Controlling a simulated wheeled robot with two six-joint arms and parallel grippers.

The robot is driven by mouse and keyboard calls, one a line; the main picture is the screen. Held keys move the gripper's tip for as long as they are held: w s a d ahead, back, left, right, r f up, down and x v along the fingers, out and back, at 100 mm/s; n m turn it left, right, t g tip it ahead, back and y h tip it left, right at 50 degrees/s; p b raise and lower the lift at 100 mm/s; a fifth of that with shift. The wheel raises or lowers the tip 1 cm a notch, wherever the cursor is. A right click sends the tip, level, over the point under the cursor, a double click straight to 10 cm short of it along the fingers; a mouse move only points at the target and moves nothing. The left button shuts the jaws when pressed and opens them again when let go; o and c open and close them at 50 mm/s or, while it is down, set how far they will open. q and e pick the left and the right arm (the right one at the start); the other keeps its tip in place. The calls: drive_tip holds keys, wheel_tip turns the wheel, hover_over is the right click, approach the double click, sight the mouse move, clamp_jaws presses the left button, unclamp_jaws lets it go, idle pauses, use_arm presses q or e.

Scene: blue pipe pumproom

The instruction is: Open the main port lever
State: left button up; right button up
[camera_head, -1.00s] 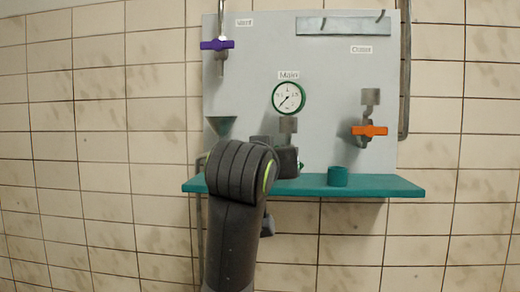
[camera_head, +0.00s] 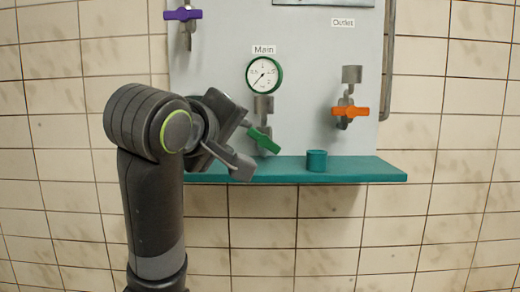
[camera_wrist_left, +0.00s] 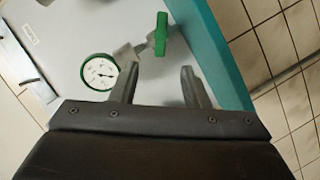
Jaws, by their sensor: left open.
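The green main lever (camera_head: 264,140) sits on a grey valve below the gauge marked Main, its handle slanting down to the right in the head view. It also shows in the left wrist view (camera_wrist_left: 161,35), beyond the fingertips. My left gripper (camera_head: 246,146) is open and empty, just left of the lever in the head view. In the left wrist view its two fingers (camera_wrist_left: 158,76) are spread, with the lever ahead of the gap and apart from them. My right gripper is in neither view.
A round gauge (camera_head: 263,75) sits above the lever. An orange lever (camera_head: 350,111) is at right, a purple lever (camera_head: 182,14) at upper left. Tiled wall surrounds the panel.

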sight(264, 142)
use_arm(q)
drive_tip(key=p+x, duration=0.5)
drive_tip(key=x, duration=0.9)
drive_tip(key=shift+w, duration=0.35)
drive_tip(key=shift+w+d+f+p, duration=0.15)
drive_tip(key=shift+w+f+p, duration=0.15)
drive_tip(key=shift+w, duration=0.3)
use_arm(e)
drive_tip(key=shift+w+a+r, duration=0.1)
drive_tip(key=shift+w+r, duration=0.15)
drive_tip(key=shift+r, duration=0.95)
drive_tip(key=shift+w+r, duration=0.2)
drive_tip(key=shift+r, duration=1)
use_arm(q)
clamp_jaws()
